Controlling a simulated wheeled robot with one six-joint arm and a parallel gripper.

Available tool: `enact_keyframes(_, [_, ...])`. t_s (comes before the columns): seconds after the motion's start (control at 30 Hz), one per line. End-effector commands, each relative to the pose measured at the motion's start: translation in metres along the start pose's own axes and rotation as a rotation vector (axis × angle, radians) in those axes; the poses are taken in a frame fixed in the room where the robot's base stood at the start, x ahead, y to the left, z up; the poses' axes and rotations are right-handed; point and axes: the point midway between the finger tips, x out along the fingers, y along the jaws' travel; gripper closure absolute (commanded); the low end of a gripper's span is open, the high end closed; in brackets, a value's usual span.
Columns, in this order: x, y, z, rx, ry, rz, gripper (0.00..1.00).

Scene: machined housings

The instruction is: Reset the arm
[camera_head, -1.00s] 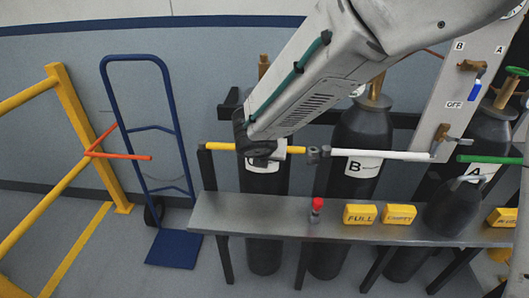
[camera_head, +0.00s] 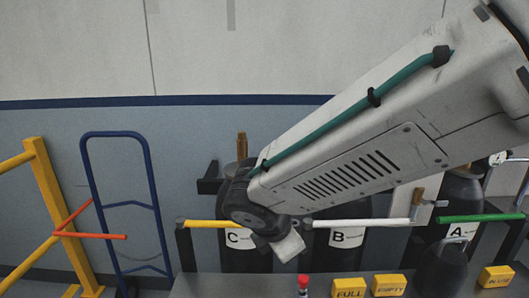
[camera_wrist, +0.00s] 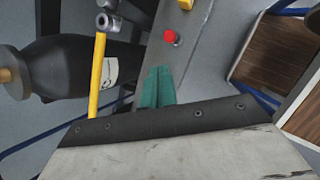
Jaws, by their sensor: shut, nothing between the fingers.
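My gripper shows in the wrist view as two teal fingers (camera_wrist: 156,88), shut together with nothing between them. They are over the grey bench (camera_wrist: 207,55), beside the yellow bar (camera_wrist: 98,75). In the head view my arm comes in from the upper right, and its wrist end is in front of the cylinder labelled C (camera_head: 243,261). The fingers cannot be made out in that view.
Cylinders B (camera_head: 343,237) and A (camera_head: 457,222) stand behind white and green bars. The bench (camera_head: 230,286) carries a red-topped item (camera_head: 303,284) and yellow FULL (camera_head: 348,288) and EMPTY (camera_head: 388,285) blocks. A blue hand truck (camera_head: 150,180) and yellow railing (camera_head: 50,200) stand left.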

Motion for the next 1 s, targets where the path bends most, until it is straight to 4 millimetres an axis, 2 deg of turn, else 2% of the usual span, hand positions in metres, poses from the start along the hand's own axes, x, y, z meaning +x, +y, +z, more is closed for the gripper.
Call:
enact_keyframes(0.03, [-0.004,-0.021,0.022,0.189,0.003,-0.059,1.0])
enact_keyframes(0.2, [-0.02,-0.098,0.077,0.831,0.001,-0.27,1.0])
enact_keyframes(0.3, [-0.034,-0.144,0.1,1.197,-0.003,-0.39,1.0])
enact_keyframes(0.4, [-0.049,-0.185,0.113,1.52,0.002,-0.496,1.0])
enact_keyframes(0.5, [-0.063,-0.215,0.12,1.768,0.025,-0.563,1.0])
enact_keyframes(0.6, [-0.072,-0.233,0.128,1.913,0.061,-0.569,1.0])
enact_keyframes(0.7, [-0.076,-0.242,0.139,1.996,0.073,-0.532,1.0])
enact_keyframes(0.8, [-0.079,-0.246,0.147,2.038,0.074,-0.509,1.0])
enact_keyframes(1.0, [-0.078,-0.246,0.149,2.049,0.069,-0.508,1.0])
